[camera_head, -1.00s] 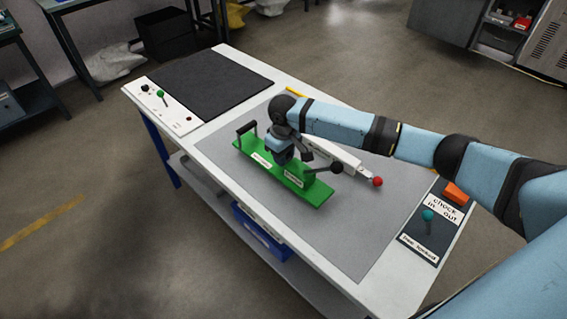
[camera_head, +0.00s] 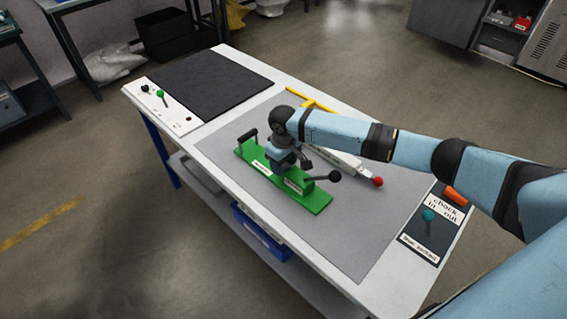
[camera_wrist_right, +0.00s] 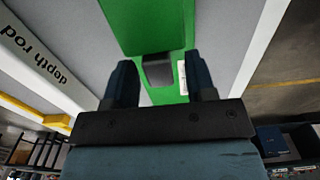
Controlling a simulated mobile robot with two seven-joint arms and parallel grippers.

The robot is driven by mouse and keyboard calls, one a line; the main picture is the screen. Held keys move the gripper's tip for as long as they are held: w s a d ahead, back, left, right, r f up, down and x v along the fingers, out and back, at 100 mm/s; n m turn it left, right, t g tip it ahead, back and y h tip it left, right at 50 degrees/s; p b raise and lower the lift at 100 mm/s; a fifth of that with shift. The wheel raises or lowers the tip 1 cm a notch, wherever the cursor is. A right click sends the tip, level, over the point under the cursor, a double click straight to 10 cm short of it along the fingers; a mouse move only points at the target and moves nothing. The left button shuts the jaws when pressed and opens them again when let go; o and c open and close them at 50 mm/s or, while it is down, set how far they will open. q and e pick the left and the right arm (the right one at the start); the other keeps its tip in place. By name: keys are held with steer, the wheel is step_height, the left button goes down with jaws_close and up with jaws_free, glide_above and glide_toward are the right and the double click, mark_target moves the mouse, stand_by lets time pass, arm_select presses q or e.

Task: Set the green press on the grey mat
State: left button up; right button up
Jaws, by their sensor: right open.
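The green press (camera_head: 318,202) is a long green plate with white labels, a black handle at its left end and a black-knobbed lever near its right end. It appears to lie flat on the large grey mat (camera_head: 350,240). My right gripper (camera_head: 283,164) is over the middle of the press and points down. In the right wrist view the open fingers (camera_wrist_right: 160,82) stand on either side of a dark block (camera_wrist_right: 158,70) on the press (camera_wrist_right: 150,25), with gaps at both sides. My left gripper is not in view.
A white depth rod (camera_head: 350,163) with a red ball lies behind the press, and a yellow T-shaped tool (camera_head: 313,103) lies farther back. A black mat (camera_head: 210,82) covers the far left. A check in/out panel (camera_head: 425,235) is at the right. The mat's front right is clear.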

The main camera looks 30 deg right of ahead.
step_height(320, 180, up, 12)
steer(key=p, duration=0.1)
stand_by(0.7)
